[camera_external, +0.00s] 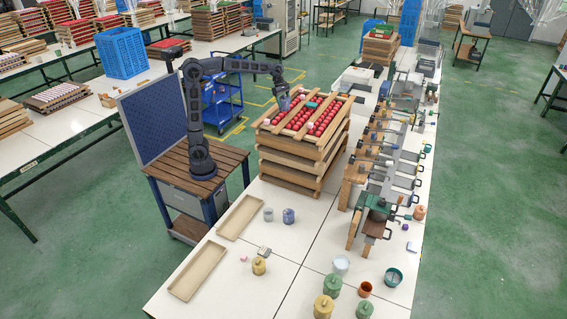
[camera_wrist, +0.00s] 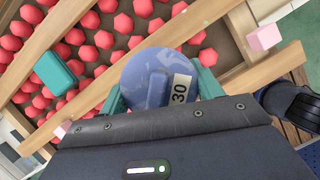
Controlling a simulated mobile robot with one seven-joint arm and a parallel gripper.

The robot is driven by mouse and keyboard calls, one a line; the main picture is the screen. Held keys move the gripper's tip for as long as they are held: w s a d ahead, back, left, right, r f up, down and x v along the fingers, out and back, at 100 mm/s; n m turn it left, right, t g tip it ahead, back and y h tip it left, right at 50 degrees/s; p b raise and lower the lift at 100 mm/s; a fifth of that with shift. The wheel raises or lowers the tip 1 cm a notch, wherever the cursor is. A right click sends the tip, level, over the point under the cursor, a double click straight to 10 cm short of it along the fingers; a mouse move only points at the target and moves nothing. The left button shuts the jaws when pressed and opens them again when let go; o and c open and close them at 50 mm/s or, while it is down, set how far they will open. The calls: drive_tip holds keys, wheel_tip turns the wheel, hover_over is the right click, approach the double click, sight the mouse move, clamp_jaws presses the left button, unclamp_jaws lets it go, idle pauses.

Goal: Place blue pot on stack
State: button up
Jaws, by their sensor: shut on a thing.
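My gripper (camera_external: 284,97) is over the left part of the stack of wooden trays (camera_external: 290,158). It is shut on the blue pot (camera_wrist: 146,76), whose round top carries a "30" label in the wrist view. The teal fingers of my gripper (camera_wrist: 160,92) sit on either side of the pot. The pot (camera_external: 285,104) is small and partly hidden in the external view. The top tray has wooden slats (camera_wrist: 75,37) across it and rows of red pieces (camera_wrist: 123,23). I cannot tell whether the pot touches the stack.
Another blue jar (camera_external: 288,215) and a grey cup (camera_external: 268,214) stand on the white table. Tools and clamps (camera_external: 385,180) line the right side. Two empty trays (camera_external: 198,270) lie in front.

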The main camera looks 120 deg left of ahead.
sight(284, 106)
drive_tip(key=shift+f, duration=1.6)
drive_tip(key=o, duration=1.2)
drive_tip(key=shift+f, duration=0.15)
drive_tip(key=shift+o, duration=0.2)
